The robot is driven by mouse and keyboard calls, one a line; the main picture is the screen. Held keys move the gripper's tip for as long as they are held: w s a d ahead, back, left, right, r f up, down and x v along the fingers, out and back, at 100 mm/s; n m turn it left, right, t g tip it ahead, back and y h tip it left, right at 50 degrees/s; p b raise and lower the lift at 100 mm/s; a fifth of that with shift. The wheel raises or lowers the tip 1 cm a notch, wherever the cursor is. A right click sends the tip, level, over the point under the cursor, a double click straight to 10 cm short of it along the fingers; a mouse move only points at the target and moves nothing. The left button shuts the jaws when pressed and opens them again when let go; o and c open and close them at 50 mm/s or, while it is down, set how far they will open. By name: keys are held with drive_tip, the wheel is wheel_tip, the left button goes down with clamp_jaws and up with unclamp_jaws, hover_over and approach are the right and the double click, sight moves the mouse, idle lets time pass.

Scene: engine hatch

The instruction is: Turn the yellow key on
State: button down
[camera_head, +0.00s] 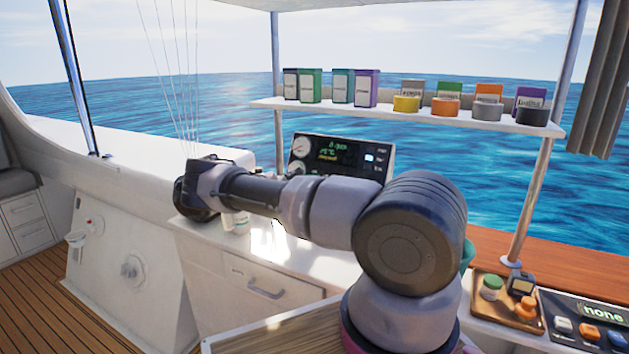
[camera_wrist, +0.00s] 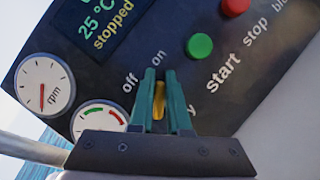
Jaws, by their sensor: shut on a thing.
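The yellow key (camera_wrist: 159,101) shows in the wrist view between the two teal fingers of my gripper (camera_wrist: 160,90). The fingers are shut on it, and they hide most of its sides. The labels "off" and "on" stand just above the fingertips on the dark engine panel (camera_wrist: 135,60). The panel's display (camera_wrist: 95,22) reads "25 °C stopped". In the head view the panel (camera_head: 341,157) stands on the white counter behind my arm. My gripper and the key are hidden there by my arm.
A green button (camera_wrist: 199,46) by "start" and a red button (camera_wrist: 235,6) by "stop" sit right of the key. Two gauges (camera_wrist: 45,85) are at the left. A shelf (camera_head: 400,113) with boxes and tins hangs above right. A wooden tray (camera_head: 500,303) lies at the lower right.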

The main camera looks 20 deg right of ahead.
drive_tip(key=shift+f+m, duration=0.15)
drive_tip(key=shift+m, duration=0.55)
drive_tip(key=c, duration=0.9)
unclamp_jaws()
drive_tip(key=v, duration=1.1)
drive_tip(key=shift+w+r, duration=0.1)
drive_tip(key=shift+r, duration=0.1)
drive_tip(key=shift+d+g, duration=0.1)
drive_tip(key=shift+g, duration=0.2)
